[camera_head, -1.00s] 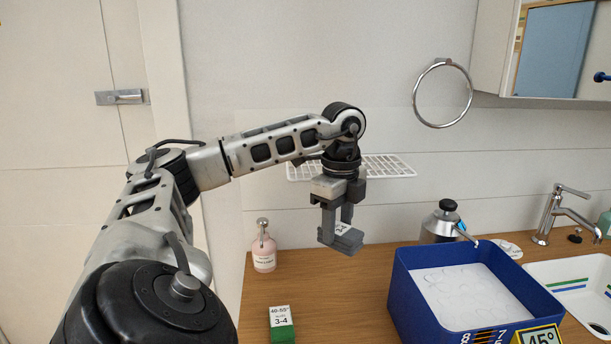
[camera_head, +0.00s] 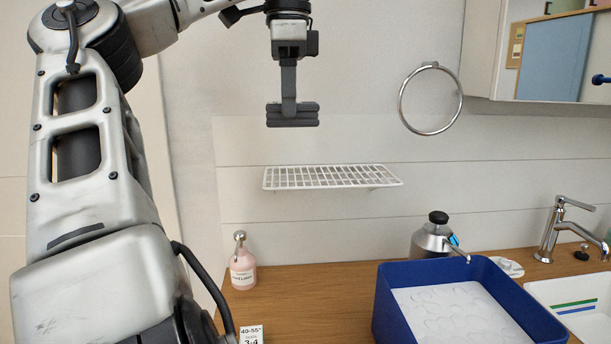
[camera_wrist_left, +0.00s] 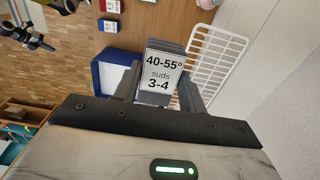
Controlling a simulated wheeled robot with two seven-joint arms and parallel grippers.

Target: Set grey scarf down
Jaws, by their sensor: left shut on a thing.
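The grey scarf (camera_head: 292,116) is a small, folded, layered dark grey block. My left gripper (camera_head: 288,88) is shut on it and holds it in the air, above the white wire shelf (camera_head: 330,177) and apart from it. In the left wrist view the scarf (camera_wrist_left: 168,46) sits between the fingers, with a white label reading "40-55° suds 3-4" facing the camera.
A blue bin (camera_head: 383,312) with a pale patterned floor stands on the wooden counter (camera_head: 310,290). A pink soap bottle (camera_head: 243,270), a metal canister (camera_head: 431,240) and a tap (camera_head: 553,230) stand around. A labelled item (camera_head: 251,335) is at the bottom edge. A towel ring (camera_head: 402,107) hangs right.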

